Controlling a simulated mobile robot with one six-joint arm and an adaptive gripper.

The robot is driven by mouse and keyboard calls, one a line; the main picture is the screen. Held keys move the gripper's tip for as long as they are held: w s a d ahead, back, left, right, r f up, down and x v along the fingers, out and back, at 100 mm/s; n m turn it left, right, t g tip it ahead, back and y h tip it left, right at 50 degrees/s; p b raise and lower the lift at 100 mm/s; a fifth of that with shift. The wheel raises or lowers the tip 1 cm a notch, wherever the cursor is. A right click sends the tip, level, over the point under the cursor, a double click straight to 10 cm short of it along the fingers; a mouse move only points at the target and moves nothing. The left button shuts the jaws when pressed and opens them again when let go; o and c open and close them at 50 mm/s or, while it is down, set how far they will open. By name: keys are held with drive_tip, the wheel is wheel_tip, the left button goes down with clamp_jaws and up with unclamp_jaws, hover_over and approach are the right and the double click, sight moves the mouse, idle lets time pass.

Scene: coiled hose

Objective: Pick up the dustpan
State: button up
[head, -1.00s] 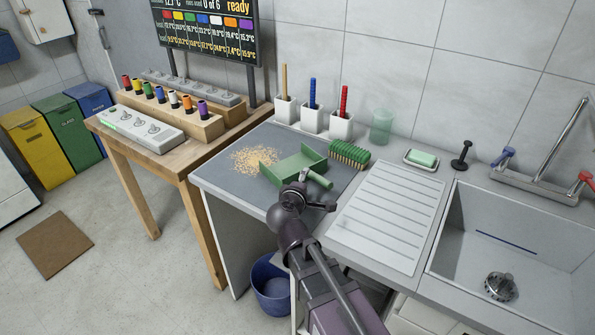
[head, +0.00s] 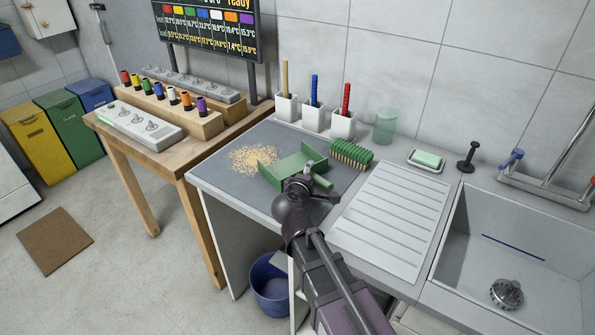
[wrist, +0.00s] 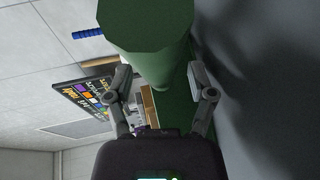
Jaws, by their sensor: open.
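The green dustpan (head: 293,168) lies on the dark grey mat of the worktop, beside a heap of tan crumbs (head: 254,158). Its round handle (head: 324,183) points toward the front right. My gripper (head: 302,185) is at the handle in the head view and hides part of it. In the wrist view the handle (wrist: 150,30) looms large and close. My two fingers (wrist: 160,80) stand apart, one on either side of the green handle. I cannot tell whether either finger touches it.
A green brush (head: 351,154) lies right behind the dustpan. White holders (head: 313,117) with coloured handles and a green cup (head: 385,126) stand by the wall. The ribbed drainboard (head: 390,222) and the sink (head: 510,250) are to the right. A blue bucket (head: 271,283) stands below.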

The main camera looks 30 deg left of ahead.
drive_tip(key=shift+a, duration=0.1)
clamp_jaws()
idle(0.3)
drive_tip(key=shift+r, duration=0.2)
